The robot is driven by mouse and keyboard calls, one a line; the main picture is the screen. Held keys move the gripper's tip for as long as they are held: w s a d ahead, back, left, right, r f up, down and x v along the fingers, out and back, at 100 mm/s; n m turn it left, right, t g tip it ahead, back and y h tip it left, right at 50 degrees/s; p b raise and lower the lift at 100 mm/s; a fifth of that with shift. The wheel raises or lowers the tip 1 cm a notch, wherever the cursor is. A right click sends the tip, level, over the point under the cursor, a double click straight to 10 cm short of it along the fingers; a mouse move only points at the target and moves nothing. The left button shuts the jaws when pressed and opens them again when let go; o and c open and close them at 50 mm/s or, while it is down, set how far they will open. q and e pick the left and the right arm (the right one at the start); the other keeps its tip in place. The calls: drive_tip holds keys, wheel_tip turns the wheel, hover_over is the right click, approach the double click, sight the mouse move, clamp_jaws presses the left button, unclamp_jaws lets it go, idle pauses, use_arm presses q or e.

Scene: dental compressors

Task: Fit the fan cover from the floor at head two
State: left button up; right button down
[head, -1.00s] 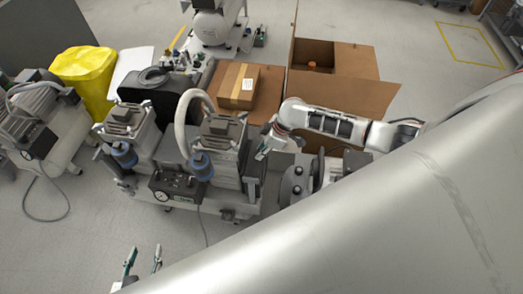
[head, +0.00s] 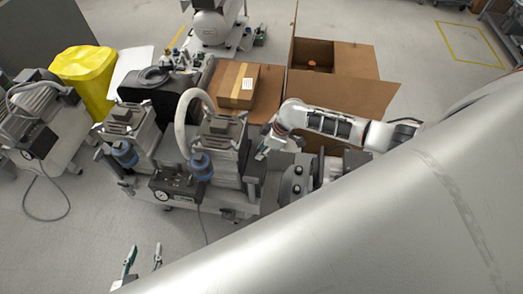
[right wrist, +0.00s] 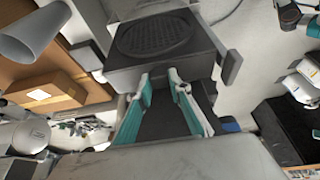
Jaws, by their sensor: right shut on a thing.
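The compressor in the middle of the head view carries two finned heads, a left one (head: 128,130) and a right one (head: 221,140). My right gripper (head: 262,150) is at the right side of the right head. It is shut on a dark grey piece, which I take as the fan cover (head: 256,166), close against that head; whether it touches is unclear. In the right wrist view, the teal fingers (right wrist: 160,82) meet the dark piece, with a round grille (right wrist: 155,36) beyond them. My left gripper (head: 143,262) is open and empty at the lower left.
A curved pale hose (head: 183,122) rises between the heads. A closed carton (head: 238,86) lies behind the compressor, and an open box (head: 345,92) stands behind my right arm. A yellow bag (head: 84,76) and another compressor (head: 48,125) are at left. Floor in front is clear.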

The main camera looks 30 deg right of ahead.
idle(0.3)
drive_tip(key=c, duration=1.3)
unclamp_jaws()
drive_tip(key=shift+f, duration=0.1)
wheel_tip(320, 180, up, 5)
drive_tip(key=p, duration=0.5)
drive_tip(key=shift+r, duration=1)
